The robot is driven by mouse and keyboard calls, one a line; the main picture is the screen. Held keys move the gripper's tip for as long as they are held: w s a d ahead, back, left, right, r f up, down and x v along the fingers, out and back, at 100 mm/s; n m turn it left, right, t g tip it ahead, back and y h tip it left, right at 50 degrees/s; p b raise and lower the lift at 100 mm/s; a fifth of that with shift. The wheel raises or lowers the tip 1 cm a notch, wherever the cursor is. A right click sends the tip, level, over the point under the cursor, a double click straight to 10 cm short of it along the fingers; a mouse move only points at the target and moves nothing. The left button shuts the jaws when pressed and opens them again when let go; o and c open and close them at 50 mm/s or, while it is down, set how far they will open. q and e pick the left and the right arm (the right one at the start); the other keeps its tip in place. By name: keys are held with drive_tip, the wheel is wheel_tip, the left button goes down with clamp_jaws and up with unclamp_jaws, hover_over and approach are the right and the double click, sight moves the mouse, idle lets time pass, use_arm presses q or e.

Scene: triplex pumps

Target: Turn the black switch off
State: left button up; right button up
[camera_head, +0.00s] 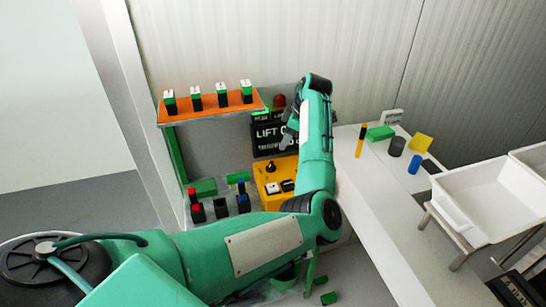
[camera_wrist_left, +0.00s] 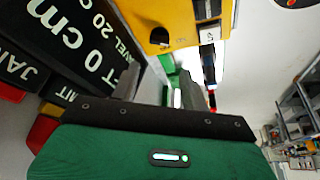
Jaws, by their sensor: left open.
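The yellow control box (camera_head: 262,180) stands below the black display with white lettering (camera_head: 268,134). A round black switch (camera_head: 271,168) sits on its upper face, with small white switches (camera_head: 274,187) below it. In the left wrist view, the black switch (camera_wrist_left: 159,37) shows on the yellow box (camera_wrist_left: 180,15) at the top, beside a white switch (camera_wrist_left: 210,36). My left gripper (camera_head: 289,137) is open and empty, in front of the display and above the box. Its fingers (camera_wrist_left: 160,86) are apart from the black switch. My right gripper is not in view.
An orange shelf (camera_head: 212,105) with several green-and-black blocks is left of the display. Red, black and blue items (camera_head: 220,208) stand lower left. A white table (camera_head: 362,185) with small coloured objects and a white bin (camera_head: 490,200) are on the right.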

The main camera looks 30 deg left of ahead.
sight(271, 164)
use_arm(q)
drive_tip(key=p+x, duration=0.3)
drive_tip(key=x, duration=0.8)
drive_tip(key=shift+a+f+p, duration=0.15)
drive_tip(key=shift+f+p, duration=0.2)
drive_tip(key=shift+f, duration=0.25)
drive_tip(key=c, duration=0.6)
drive_tip(key=shift+c, duration=0.5)
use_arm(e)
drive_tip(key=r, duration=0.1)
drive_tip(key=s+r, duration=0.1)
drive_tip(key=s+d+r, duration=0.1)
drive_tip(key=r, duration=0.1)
